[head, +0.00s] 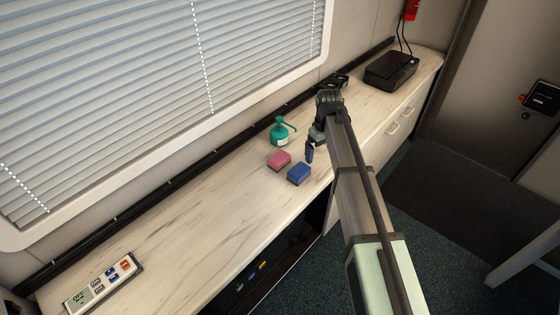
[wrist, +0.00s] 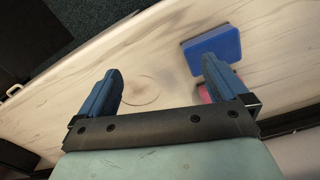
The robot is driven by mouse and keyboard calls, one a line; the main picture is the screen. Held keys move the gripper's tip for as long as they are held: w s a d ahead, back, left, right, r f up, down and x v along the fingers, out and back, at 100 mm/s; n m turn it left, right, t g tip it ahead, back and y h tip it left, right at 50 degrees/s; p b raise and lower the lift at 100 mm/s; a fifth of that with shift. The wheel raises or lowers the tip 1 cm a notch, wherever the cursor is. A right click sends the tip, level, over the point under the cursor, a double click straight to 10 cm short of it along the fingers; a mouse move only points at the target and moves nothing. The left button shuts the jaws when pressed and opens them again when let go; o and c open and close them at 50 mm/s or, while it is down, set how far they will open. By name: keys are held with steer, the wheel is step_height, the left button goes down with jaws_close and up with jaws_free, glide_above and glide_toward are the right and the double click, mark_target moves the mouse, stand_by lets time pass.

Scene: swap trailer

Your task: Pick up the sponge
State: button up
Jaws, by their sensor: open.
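Two sponge-like blocks lie side by side on the wooden counter (head: 215,205). One is pink (head: 279,160) and one is blue (head: 299,174), nearer the counter's front edge. My gripper (head: 309,152) is open and empty, just behind and to the right of the blue block. In the wrist view my gripper (wrist: 163,80) has bare counter between its fingers. The blue block (wrist: 212,47) lies beyond the right finger there. The pink block (wrist: 203,93) is mostly hidden behind that finger.
A teal spray bottle (head: 280,132) stands close behind the blocks. A black box with cables (head: 391,70) and a dark item (head: 334,82) are at the far end. A white remote-like device (head: 103,284) lies at the near left. The counter between it and the blocks is clear.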

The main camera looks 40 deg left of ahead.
mark_target(279, 157)
steer(key=s+a+r+n, duration=0.2)
steer(key=s+a+r, duration=0.15)
steer(key=a, duration=0.35)
steer(key=s+a+r+n, duration=0.1)
steer(key=s+a+r, duration=0.25)
steer(key=a, duration=0.25)
step_height(279, 157, down, 14)
steer(key=shift+a+f, duration=0.1)
steer(key=shift+f, duration=0.1)
steer(key=shift+c, duration=0.3)
steer(key=c, duration=0.7)
steer(key=shift+r, duration=0.2)
step_height(279, 157, up, 10)
steer(key=shift+f, duration=0.1)
